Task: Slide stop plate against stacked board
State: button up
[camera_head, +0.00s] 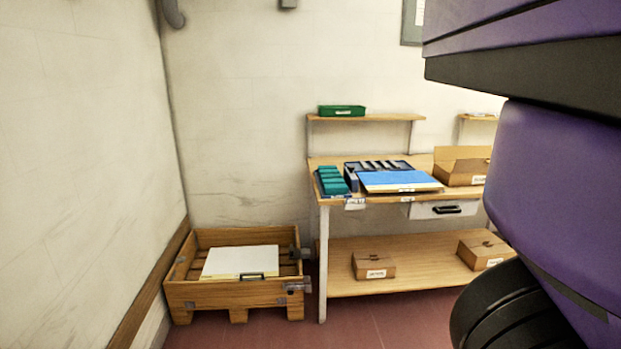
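A white board (238,261) lies flat in a low wooden crate (225,295) on the floor, at the lower left. It looks like the top of a thin stack with a yellowish edge. A small black handle-like part (252,276) shows at its front edge. Grey metal fittings (298,287) sit at the crate's front right corner, and another grey piece (300,254) is at its right side. I cannot tell which of these is the stop plate, or whether any touches the board. My gripper is not in view.
A wooden workbench (335,200) stands right of the crate, with a blue-topped board (400,181), green blocks (331,181) and an open carton (460,166). Closed cartons (374,265) lie on its lower shelf. Walls are behind and left of the crate. Red floor (352,325) in front is clear.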

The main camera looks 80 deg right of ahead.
aim_at(351, 177)
jog(key=l+z, duration=0.1)
jog(key=z, duration=0.25)
jog(key=i+z, duration=0.1)
jog(key=z, duration=0.25)
jog(key=l+z, duration=0.15)
jog(key=z, duration=0.15)
jog(key=i+l+z, duration=0.35)
jog(key=i+z, duration=0.15)
jog(key=i, duration=0.2)
jog(key=i+z, duration=0.5)
jog(key=i, duration=0.25)
